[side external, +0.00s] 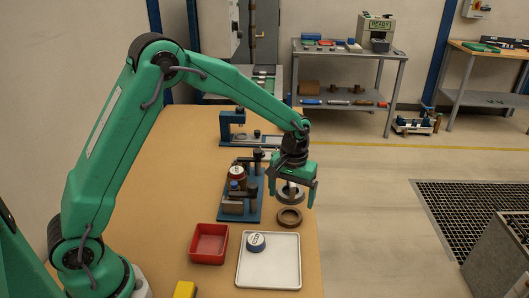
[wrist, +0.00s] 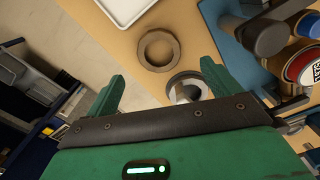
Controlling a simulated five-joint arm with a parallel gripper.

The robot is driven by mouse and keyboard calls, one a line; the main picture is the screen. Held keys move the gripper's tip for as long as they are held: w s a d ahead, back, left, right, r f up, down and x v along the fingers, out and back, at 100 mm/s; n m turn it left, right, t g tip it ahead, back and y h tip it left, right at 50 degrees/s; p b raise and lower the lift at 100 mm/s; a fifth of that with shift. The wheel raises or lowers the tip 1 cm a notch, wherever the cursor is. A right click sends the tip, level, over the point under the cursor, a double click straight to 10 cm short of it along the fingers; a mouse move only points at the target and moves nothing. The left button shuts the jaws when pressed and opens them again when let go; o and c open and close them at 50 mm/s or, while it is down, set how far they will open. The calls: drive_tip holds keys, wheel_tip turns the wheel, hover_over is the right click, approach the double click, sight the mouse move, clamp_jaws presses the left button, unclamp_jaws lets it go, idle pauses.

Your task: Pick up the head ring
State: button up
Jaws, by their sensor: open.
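Two ring-shaped parts are near my gripper (side external: 291,197), and I cannot tell for sure which is the head ring. A grey metal ring (side external: 291,187) shows behind and between my fingers in the side view. In the wrist view this metal ring (wrist: 172,88) is close to the right finger, partly hidden by my gripper. A brown ring (side external: 289,223) lies flat on the bench nearer the white tray. In the wrist view the brown ring (wrist: 147,49) lies beyond the fingertips. My gripper (wrist: 162,70) is open, pointing down, with nothing held.
A blue fixture (side external: 253,212) with a red-banded meter body (side external: 237,173) stands left of my gripper. A red bin (side external: 209,244) and a white tray (side external: 268,279) with a round white-topped register (side external: 256,242) are in front. Another blue fixture (side external: 229,121) stands behind.

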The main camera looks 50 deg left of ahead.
sight(290, 219)
drive_tip(key=shift+s+d+f, duration=0.1)
drive_tip(key=shift+f, duration=3.05)
drive_tip(key=c, duration=1.1)
drive_tip(key=shift+r, duration=0.15)
drive_tip(key=shift+r, duration=0.55)
drive_tip(key=r, duration=0.3)
drive_tip(key=shift+s+d+r, duration=0.1)
drive_tip(key=shift+s+d, duration=0.1)
drive_tip(key=shift+d, duration=0.1)
drive_tip(key=s+d+r, duration=0.4)
drive_tip(key=d, duration=0.1)
drive_tip(key=s+d+r, duration=0.2)
drive_tip(key=s+d, duration=0.1)
drive_tip(key=shift+d+r, duration=0.2)
drive_tip(key=shift+d, duration=0.05)
drive_tip(key=shift+w+a, duration=0.1)
